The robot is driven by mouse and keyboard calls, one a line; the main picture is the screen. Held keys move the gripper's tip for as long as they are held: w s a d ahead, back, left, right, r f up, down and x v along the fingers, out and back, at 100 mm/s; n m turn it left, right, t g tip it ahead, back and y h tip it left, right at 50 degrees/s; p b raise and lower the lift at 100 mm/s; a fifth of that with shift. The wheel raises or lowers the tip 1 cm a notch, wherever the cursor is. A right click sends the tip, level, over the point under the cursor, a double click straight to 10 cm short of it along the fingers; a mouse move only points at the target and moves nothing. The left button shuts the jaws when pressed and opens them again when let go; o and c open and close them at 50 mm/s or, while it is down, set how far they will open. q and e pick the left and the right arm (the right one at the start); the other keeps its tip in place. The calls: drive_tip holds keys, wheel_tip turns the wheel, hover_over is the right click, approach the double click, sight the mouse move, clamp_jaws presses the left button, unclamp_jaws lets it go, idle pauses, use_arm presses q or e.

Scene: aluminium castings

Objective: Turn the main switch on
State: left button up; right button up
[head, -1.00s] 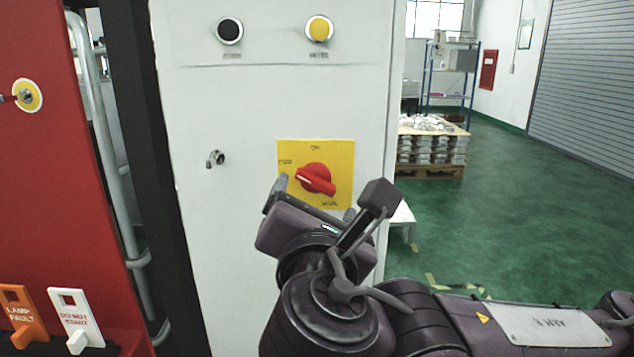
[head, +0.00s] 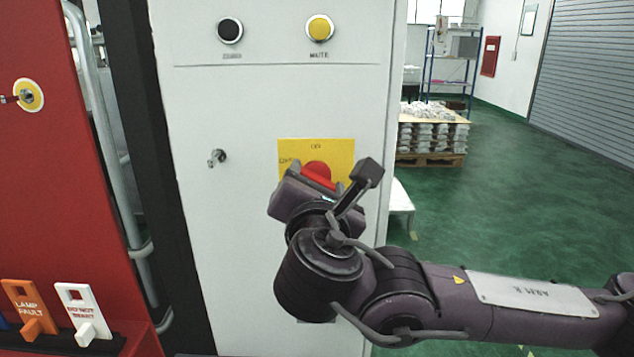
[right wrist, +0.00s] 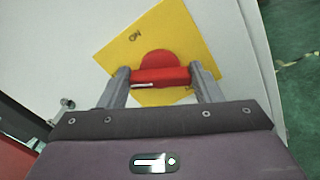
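The main switch is a red rotary knob (head: 317,172) on a yellow plate (head: 335,150) on the white cabinet front. In the head view my right gripper (head: 324,180) is at the plate and hides the knob's lower part. In the right wrist view the red knob (right wrist: 160,76) lies between the fingers of my right gripper (right wrist: 160,72), one finger at each end of its bar. The fingers are wide apart; firm contact cannot be made out. A white mark shows on the bar's left part. My left gripper is not in view.
A black button (head: 230,31) and a yellow button (head: 319,28) sit above the switch. A small key lock (head: 217,158) is to its left. An orange tag (head: 29,309) and a white tag (head: 83,312) stand lower left. Stacked castings (head: 432,132) on a pallet stand behind right.

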drive_tip(key=c, duration=0.3)
drive_tip(key=shift+f+m+b, duration=0.25)
drive_tip(key=shift+m+b, duration=0.25)
drive_tip(key=shift+b, duration=0.3)
drive_tip(key=m+b, duration=0.2)
drive_tip(key=b, duration=0.1)
drive_tip(key=m+b, duration=0.5)
drive_tip(key=b, duration=0.1)
drive_tip(key=shift+f, duration=0.25)
drive_tip(key=shift+r+m+b, duration=0.2)
drive_tip(key=shift+m+b, duration=1.55)
drive_tip(key=shift+m, duration=0.25)
drive_tip(key=o, duration=1)
drive_tip(key=shift+d+r, duration=0.1)
